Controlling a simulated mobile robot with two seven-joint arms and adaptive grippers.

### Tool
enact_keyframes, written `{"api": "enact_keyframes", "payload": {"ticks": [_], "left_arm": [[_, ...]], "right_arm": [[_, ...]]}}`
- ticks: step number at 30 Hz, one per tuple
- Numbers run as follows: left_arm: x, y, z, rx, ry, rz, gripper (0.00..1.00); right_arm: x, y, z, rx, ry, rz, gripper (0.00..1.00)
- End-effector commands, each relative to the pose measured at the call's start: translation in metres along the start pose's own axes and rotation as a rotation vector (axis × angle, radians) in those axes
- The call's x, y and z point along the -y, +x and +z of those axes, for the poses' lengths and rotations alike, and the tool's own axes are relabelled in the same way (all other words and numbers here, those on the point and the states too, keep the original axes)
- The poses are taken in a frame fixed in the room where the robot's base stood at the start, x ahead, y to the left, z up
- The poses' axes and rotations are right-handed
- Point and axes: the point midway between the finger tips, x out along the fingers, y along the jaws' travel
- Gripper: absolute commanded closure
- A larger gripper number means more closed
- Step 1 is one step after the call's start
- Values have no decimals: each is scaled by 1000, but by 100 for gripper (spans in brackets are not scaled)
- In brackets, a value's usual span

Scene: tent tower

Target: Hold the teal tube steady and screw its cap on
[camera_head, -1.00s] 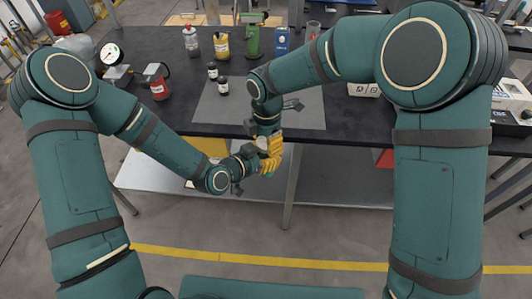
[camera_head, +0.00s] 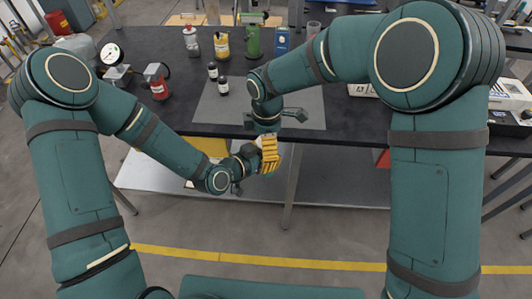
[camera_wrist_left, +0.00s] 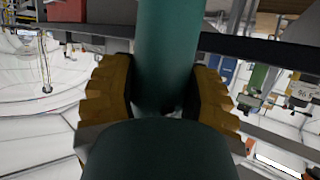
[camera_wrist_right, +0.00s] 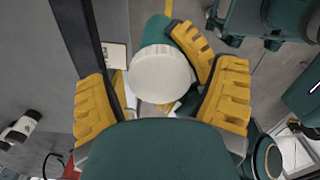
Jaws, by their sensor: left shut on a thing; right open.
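The teal tube (camera_wrist_left: 167,45) stands between the yellow fingers of my left gripper (camera_wrist_left: 162,92), which is shut on it. In the right wrist view the tube's teal side (camera_wrist_right: 155,32) shows behind a round white cap (camera_wrist_right: 160,74) at its end. I cannot tell how tightly the cap sits. My right gripper (camera_wrist_right: 163,98) is open, with its fingers on either side of the cap and gaps showing. A yellow finger of my left gripper shows beside the tube there. In the head view both grippers meet in front of the table, hiding the tube and cap.
The dark table (camera_head: 150,45) carries a grey mat (camera_head: 215,112) with two small dark bottles (camera_head: 222,86). Red, yellow and green containers and a gauge (camera_head: 110,54) stand farther back and left. A lower shelf (camera_head: 330,180) lies beneath the table.

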Motion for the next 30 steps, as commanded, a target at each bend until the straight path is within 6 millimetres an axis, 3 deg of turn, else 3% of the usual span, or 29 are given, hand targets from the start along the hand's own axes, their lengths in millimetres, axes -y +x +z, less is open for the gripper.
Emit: {"api": "enact_keyframes", "payload": {"ticks": [12,25,30], "left_arm": [[0,0,-1,-2,1,1,100],[0,0,-1,-2,1,1,100],[0,0,-1,-2,1,1,100]], "right_arm": [[0,-40,0,-1,0,2,15],[0,-47,0,0,-9,1,15],[-1,-70,0,-1,-115,4,15]]}}
